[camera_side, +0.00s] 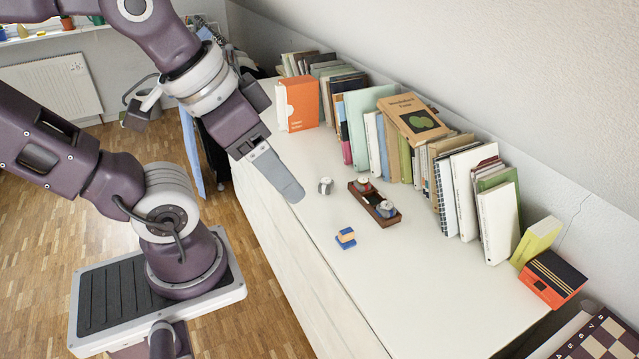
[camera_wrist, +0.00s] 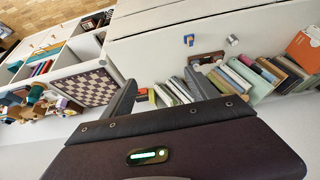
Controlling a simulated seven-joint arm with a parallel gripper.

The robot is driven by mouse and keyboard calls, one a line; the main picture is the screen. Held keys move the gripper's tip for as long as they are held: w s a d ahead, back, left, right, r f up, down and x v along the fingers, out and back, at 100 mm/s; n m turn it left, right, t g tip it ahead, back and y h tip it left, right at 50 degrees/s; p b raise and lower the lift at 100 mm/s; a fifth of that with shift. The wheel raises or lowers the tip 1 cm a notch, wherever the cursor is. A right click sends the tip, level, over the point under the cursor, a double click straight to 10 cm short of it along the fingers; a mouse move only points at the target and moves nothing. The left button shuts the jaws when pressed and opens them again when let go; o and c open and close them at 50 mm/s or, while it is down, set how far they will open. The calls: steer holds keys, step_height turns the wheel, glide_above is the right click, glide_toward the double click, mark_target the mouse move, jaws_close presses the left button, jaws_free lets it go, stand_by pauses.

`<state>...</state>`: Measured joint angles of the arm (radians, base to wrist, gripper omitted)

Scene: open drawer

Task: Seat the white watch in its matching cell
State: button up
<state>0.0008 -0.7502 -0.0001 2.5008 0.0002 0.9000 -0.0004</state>
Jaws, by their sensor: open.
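The white watch (camera_side: 325,186) stands on the white cabinet top, left of the brown tray (camera_side: 374,202). It also shows small in the wrist view (camera_wrist: 232,40).
A small blue-and-orange block (camera_side: 345,238) lies in front of the tray. A row of books (camera_side: 385,135) stands along the wall behind. An orange-and-black box (camera_side: 552,278) is at the right end. The cabinet top (camera_side: 420,285) at the front right is clear.

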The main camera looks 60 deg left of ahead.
steer(key=w+a+r+n+g, duration=0.1)
steer(key=w+a+r+n, duration=0.2)
steer(key=w, duration=0.7)
steer(key=n+g, duration=0.5)
steer(key=n, duration=0.4)
glide_above(326, 180)
step_height(326, 180, down, 29)
steer(key=shift+s+r, duration=0.1)
steer(key=shift+s, duration=0.05)
step_height(326, 180, down, 7)
steer(key=shift+r, duration=0.1)
jaws_close()
